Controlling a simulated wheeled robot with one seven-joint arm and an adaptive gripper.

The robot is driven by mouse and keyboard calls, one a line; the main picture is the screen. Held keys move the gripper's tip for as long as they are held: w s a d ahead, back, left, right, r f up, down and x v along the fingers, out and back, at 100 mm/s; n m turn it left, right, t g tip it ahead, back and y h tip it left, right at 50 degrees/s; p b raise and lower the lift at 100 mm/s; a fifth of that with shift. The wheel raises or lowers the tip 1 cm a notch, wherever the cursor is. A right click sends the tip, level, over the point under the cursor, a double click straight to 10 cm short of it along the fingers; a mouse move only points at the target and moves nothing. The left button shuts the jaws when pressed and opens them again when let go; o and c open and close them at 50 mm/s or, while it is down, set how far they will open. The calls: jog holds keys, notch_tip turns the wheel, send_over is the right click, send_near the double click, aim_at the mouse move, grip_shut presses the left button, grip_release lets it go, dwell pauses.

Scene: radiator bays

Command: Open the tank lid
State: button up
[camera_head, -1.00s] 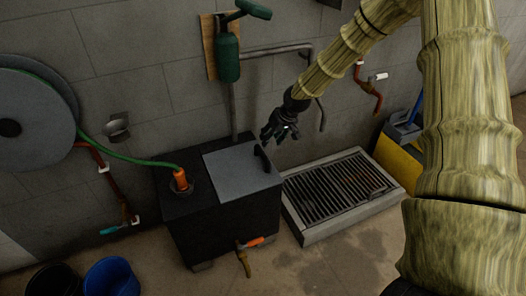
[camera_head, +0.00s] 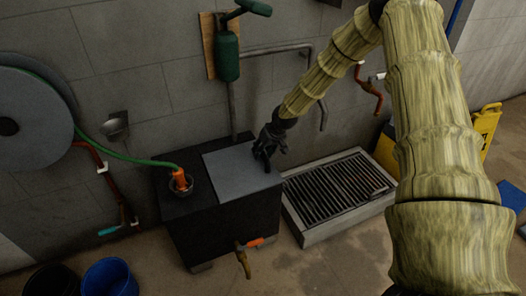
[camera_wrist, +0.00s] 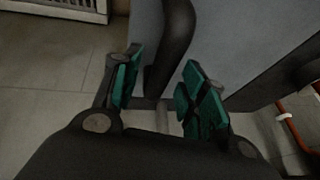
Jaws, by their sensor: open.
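The black tank (camera_head: 236,221) stands against the wall, with its flat grey lid (camera_head: 228,177) lying closed on top. The lid's dark handle is largely hidden behind my gripper in the head view; in the wrist view the curved black handle (camera_wrist: 176,40) rises from the grey lid (camera_wrist: 228,38). My gripper (camera_head: 268,154) is at the lid's right edge. In the wrist view my gripper (camera_wrist: 160,88) is open, with its green-padded fingers on either side of the handle's near end. I cannot tell whether the pads touch it.
A green hose with an orange end (camera_head: 179,180) enters the tank's top at left. A floor grate (camera_head: 338,190) lies right of the tank. A tap with an orange handle (camera_head: 246,252) juts from the front. A green pump (camera_head: 228,58) hangs above.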

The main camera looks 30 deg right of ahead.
grip_shut()
jog(key=shift+r, duration=0.1)
dwell(0.3)
